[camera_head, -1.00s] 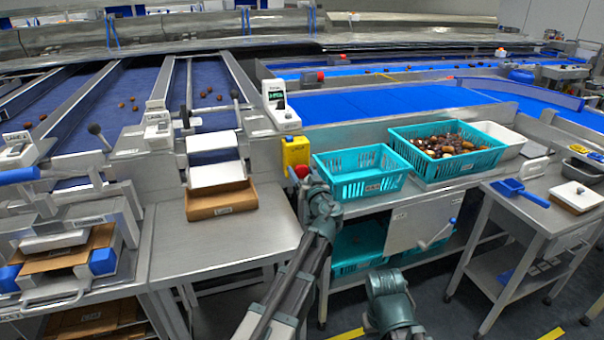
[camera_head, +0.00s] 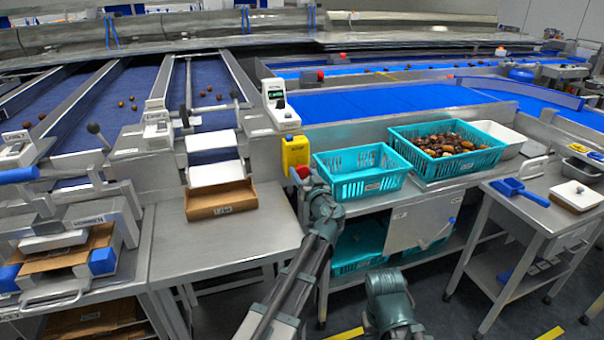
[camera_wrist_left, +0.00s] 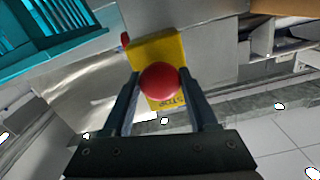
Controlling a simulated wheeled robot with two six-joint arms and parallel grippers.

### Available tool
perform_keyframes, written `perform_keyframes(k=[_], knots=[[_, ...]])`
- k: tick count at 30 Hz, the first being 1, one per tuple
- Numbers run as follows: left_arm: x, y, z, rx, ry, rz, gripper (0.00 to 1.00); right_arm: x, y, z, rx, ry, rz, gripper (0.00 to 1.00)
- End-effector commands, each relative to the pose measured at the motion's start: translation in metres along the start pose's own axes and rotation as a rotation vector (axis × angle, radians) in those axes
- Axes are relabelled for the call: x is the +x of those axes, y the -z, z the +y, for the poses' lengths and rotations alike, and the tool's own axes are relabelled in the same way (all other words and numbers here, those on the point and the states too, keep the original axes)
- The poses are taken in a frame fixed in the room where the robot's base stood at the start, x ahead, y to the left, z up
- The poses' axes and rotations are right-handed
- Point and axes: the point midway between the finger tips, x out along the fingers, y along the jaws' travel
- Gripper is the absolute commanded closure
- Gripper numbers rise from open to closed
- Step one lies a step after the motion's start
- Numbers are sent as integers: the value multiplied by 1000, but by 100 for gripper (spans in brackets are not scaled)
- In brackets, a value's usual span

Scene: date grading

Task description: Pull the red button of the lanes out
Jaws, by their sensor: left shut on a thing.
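The red button (camera_wrist_left: 159,81) is a round knob on the front of a yellow box (camera_wrist_left: 158,48). In the left wrist view my left gripper (camera_wrist_left: 160,84) has a finger on each side of the button and is shut on it. In the head view the yellow box (camera_head: 295,152) stands at the end of the lanes, and the red button (camera_head: 302,172) shows at its lower front. My left gripper (camera_head: 309,181) is right at the button, partly hiding it. My right arm shows at the bottom, but its fingers cannot be made out.
An empty teal basket (camera_head: 347,187) stands just right of the button. A teal basket of dates (camera_head: 428,171) is farther right. A cardboard box (camera_head: 222,212) sits left on the steel table (camera_head: 195,252). Lane levers stand behind.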

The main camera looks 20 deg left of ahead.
Motion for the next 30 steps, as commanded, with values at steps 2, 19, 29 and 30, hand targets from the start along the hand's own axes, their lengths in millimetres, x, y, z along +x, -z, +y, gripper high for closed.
perform_keyframes(k=[2,19,29,30], knots=[[-4,-1,0,-2,-2,-3,34,0,0,0,0,0,0,100],[-17,-1,-1,-2,-4,-1,11,0,0,0,0,0,0,100],[-88,-1,-2,-2,-5,-1,11,0,0,0,0,0,0,100],[-96,-1,-2,-2,-5,-1,11,0,0,0,0,0,0,100]])
